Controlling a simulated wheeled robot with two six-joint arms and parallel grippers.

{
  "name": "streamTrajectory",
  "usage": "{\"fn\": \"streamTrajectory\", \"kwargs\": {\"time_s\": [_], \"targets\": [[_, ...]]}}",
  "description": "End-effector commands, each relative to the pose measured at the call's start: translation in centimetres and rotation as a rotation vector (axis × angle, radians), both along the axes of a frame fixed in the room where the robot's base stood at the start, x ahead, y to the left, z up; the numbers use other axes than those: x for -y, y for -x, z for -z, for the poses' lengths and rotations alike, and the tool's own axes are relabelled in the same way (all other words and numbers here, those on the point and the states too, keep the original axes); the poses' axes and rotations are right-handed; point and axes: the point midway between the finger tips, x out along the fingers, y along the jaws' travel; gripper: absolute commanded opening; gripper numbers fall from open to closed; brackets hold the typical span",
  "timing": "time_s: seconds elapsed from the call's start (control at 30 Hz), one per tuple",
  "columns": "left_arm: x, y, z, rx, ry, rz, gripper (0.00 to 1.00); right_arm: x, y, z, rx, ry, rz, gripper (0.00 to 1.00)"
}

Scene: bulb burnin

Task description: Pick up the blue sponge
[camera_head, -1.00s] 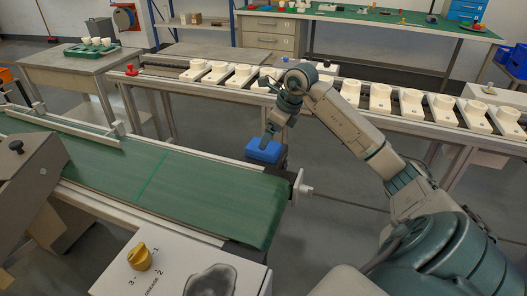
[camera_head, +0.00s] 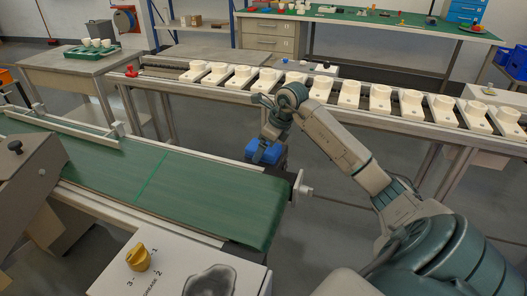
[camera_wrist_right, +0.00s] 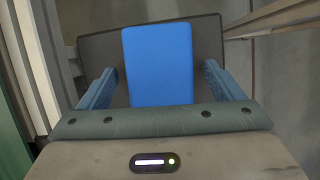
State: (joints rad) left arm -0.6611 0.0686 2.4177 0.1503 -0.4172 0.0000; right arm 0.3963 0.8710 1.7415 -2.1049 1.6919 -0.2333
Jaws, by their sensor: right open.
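The blue sponge (camera_head: 264,151) lies on a small dark stand (camera_head: 279,163) at the right end of the green conveyor belt. In the head view my right gripper (camera_head: 263,150) is at the sponge and partly covers it. In the right wrist view the sponge (camera_wrist_right: 160,62) is a blue rectangle on a dark plate (camera_wrist_right: 102,60). The open fingers of my right gripper (camera_wrist_right: 160,88) are on its left and right, with gaps between them and the sponge. My left gripper is in neither view.
The green conveyor belt (camera_head: 180,190) is close on the left of the stand. A rail with several white cup-shaped parts (camera_head: 320,88) runs behind my right arm. A white box with a yellow knob (camera_head: 138,257) stands at the front. Bare floor lies right of the stand.

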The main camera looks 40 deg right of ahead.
Motion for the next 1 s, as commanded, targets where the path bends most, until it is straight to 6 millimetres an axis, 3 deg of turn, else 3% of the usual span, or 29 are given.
{"fn": "streamTrajectory", "kwargs": {"time_s": [0.47,0.7,1.0], "targets": [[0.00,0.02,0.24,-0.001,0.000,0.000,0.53,0.00,0.00,0.34,0.000,0.000,0.000,0.87],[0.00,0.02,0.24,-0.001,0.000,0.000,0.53,0.00,0.01,0.34,0.000,0.000,0.000,0.42],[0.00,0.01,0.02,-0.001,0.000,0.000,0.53,0.00,0.01,0.04,0.000,0.000,0.000,0.40]]}}
